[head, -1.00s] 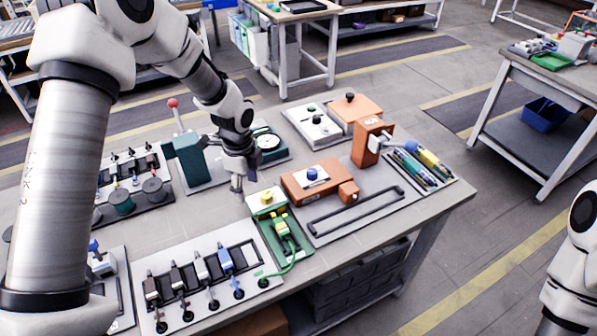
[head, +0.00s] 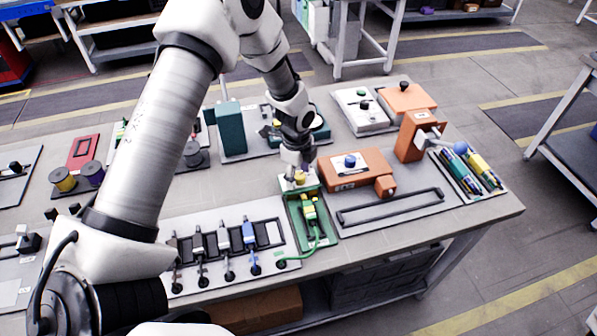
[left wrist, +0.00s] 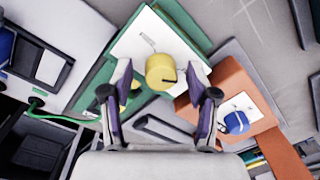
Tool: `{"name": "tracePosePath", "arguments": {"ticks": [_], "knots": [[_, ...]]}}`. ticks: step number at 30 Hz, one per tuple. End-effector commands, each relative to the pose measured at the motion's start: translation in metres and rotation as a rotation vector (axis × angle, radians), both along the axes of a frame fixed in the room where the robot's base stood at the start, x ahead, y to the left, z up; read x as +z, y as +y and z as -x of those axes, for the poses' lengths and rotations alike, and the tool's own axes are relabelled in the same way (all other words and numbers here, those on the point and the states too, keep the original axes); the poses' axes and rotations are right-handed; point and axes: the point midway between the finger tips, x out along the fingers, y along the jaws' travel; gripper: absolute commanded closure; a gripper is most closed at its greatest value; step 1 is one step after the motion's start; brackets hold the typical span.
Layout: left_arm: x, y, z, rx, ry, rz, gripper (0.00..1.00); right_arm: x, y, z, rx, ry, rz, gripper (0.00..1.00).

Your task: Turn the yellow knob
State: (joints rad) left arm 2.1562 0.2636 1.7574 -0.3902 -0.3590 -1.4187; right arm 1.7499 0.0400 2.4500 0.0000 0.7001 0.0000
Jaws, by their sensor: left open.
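The yellow knob (head: 300,178) sits on a white plate at the back end of a green tray (head: 328,226). In the left wrist view the yellow knob (left wrist: 161,72) is a short cylinder with a dark mark on its face. My left gripper (head: 297,168) points down right over the knob and partly hides it in the head view. Its two purple-padded fingers (left wrist: 161,84) are open, one on each side of the knob, with gaps visible in the wrist view. I cannot tell how far below the fingertips the knob lies. My right gripper is out of view.
An orange box with a blue knob (head: 350,160) stands just right of the green tray. A yellow-green connector with a green cable (head: 310,212) lies in the tray. A row of levers (head: 224,243) stands left, a dark green block (head: 231,128) behind left.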

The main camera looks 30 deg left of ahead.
Motion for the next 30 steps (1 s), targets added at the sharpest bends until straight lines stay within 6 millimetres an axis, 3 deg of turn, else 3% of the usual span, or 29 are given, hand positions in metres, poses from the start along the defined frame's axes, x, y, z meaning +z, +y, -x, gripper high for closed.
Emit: {"name": "tracePosePath", "arguments": {"ticks": [2,7,8,20,30], "knots": [[0.000,0.000,0.000,0.000,0.000,0.000,0.41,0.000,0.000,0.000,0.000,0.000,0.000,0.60],[0.000,0.000,0.000,0.000,0.000,0.000,0.97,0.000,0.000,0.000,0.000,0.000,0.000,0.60],[0.000,0.000,0.000,0.000,0.000,0.000,1.00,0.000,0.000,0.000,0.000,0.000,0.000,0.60],[0.000,0.000,0.001,0.035,0.002,0.000,1.00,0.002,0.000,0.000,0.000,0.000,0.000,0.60],[0.001,-0.001,0.001,0.230,0.004,0.000,1.00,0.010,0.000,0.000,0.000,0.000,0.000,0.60]]}}
